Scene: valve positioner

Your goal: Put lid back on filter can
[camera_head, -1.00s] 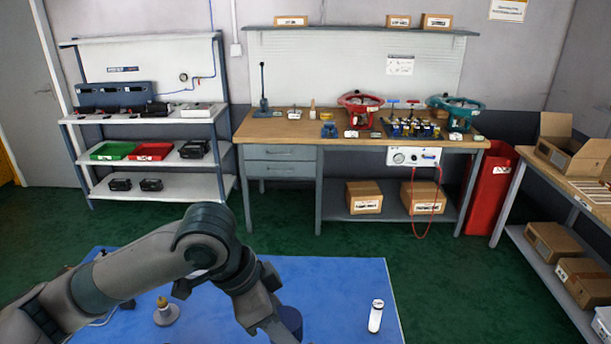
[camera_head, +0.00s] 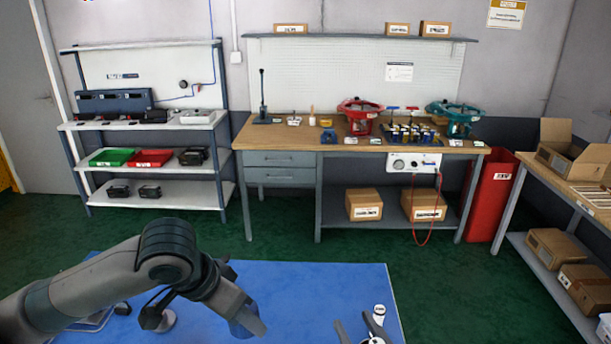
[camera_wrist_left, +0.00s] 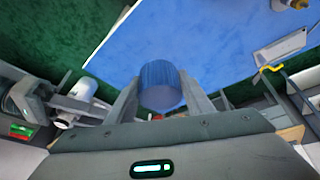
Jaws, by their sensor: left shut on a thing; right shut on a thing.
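My left gripper (camera_wrist_left: 162,92) is shut on a blue ribbed cylinder, which looks like the lid (camera_wrist_left: 160,82). In the head view, its arm reaches in from the left, and the blue piece shows only in part at its end. My right gripper (camera_head: 374,325) is at the bottom edge of the head view, shut on the white can (camera_head: 379,310). The can's upper end shows above the fingers; its lower part is hidden. The can also shows at the left of the left wrist view (camera_wrist_left: 82,90). Lid and can are apart.
The blue work surface (camera_head: 310,285) is mostly clear around the grippers. A small round-based part (camera_head: 166,322) stands behind my left arm, partly hidden. A workbench (camera_head: 290,135), shelf rack (camera_head: 150,198) and red bin (camera_head: 490,195) stand farther back.

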